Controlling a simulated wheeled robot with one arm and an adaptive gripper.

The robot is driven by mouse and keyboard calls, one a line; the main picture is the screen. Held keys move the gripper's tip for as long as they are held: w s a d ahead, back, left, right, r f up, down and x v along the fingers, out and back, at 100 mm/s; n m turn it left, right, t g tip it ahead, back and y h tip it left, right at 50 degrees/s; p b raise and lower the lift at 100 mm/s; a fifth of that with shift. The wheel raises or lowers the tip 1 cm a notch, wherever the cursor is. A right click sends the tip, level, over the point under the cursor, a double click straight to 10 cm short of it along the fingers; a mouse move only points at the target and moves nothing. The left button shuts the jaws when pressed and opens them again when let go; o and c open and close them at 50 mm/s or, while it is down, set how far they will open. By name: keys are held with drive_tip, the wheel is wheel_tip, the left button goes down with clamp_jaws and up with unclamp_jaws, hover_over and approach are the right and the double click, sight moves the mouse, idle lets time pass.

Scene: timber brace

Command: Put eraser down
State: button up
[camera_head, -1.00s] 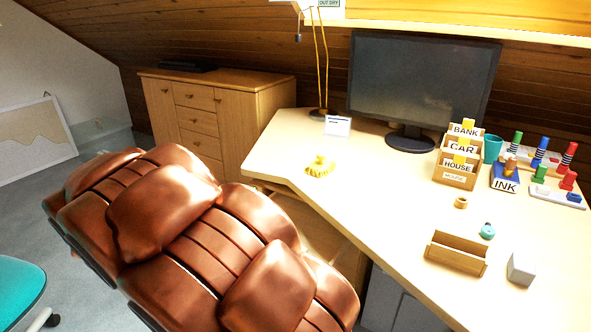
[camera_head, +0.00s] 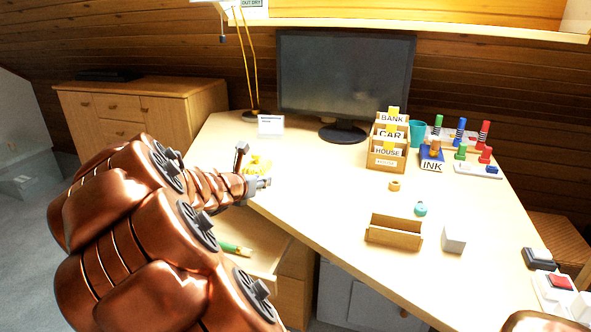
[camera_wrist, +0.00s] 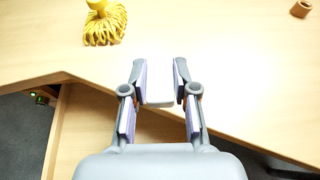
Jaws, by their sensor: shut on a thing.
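My gripper (camera_wrist: 160,88) is shut on a small pale grey-white block, the eraser (camera_wrist: 160,100), held between its fingers in the wrist view. The eraser is above the desk's front edge; whether it touches the desk is unclear. In the head view my gripper (camera_head: 262,184) is at the left edge of the desk (camera_head: 320,215), beside the yellow mop-like thing (camera_head: 258,165). My arm partly hides that yellow thing. It shows at the top left of the wrist view (camera_wrist: 104,24), ahead of the gripper. The eraser cannot be made out in the head view.
An open drawer (camera_head: 250,259) with a green item (camera_head: 236,249) is below the gripper. A wooden tray (camera_head: 393,232), grey block (camera_head: 453,239), teal item (camera_head: 420,209) and tape roll (camera_head: 394,185) are to the right. The desk's middle is clear.

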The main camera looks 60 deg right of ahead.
drive_tip(key=s+d+m+g, duration=0.1)
drive_tip(key=s, duration=0.3)
drive_tip(key=s+d+m+g, duration=0.1)
drive_tip(key=s+d, duration=0.1)
drive_tip(key=s, duration=0.3)
drive_tip(key=s+d+m+g, duration=0.2)
drive_tip(key=s, duration=0.2)
drive_tip(key=shift+s+d+f+y+b, duration=0.2)
drive_tip(key=shift+s+d+y+b, duration=0.05)
drive_tip(key=shift+y+b, duration=0.05)
drive_tip(key=shift+d, duration=0.2)
drive_tip(key=b, duration=0.1)
hover_over(306, 179)
drive_tip(key=shift+f, duration=0.75)
drive_tip(key=shift+d+f+b, duration=0.1)
drive_tip(key=shift+f+b, duration=0.7)
drive_tip(key=shift+f, duration=1)
drive_tip(key=shift+f, duration=0.1)
drive_tip(key=o, duration=0.9)
drive_tip(key=shift+o, duration=0.2)
